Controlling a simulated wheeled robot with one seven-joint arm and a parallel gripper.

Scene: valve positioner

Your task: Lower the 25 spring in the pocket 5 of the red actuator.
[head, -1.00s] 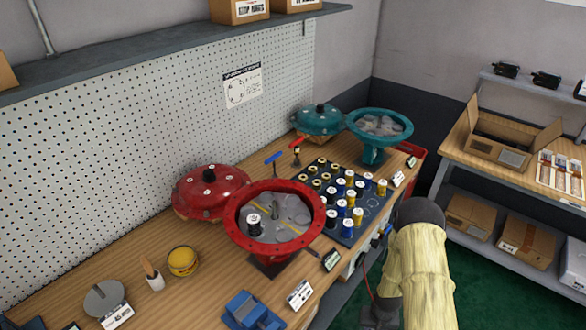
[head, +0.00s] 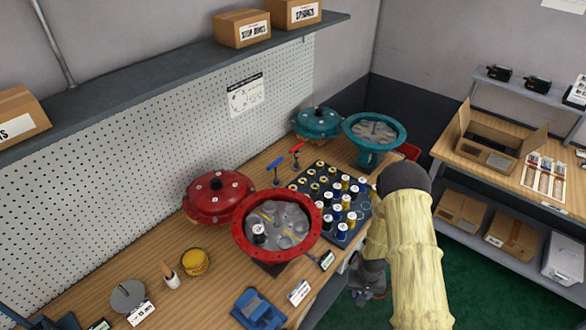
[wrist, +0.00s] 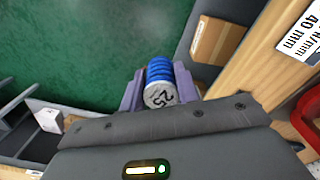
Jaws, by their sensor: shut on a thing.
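My gripper (wrist: 160,92) is shut on a blue coil spring (wrist: 159,72) whose pale end cap reads 25, seen rotated. In the head view my gripper hangs low beside the bench front, partly hidden behind my arm. The held spring is not clear there. The red actuator (head: 314,238) stands open on the bench, to the left of my arm. Its grey inside has several round pockets and a central stem. One dark spring with a white cap (head: 259,233) stands in a pocket at its left. I cannot read any pocket numbers.
A dark board (head: 304,184) of several capped springs lies right of the red actuator. The red cover (head: 219,197) and teal actuator (head: 398,132) stand behind. A blue block (head: 257,309) and label stands line the front edge. Green floor lies below the held spring.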

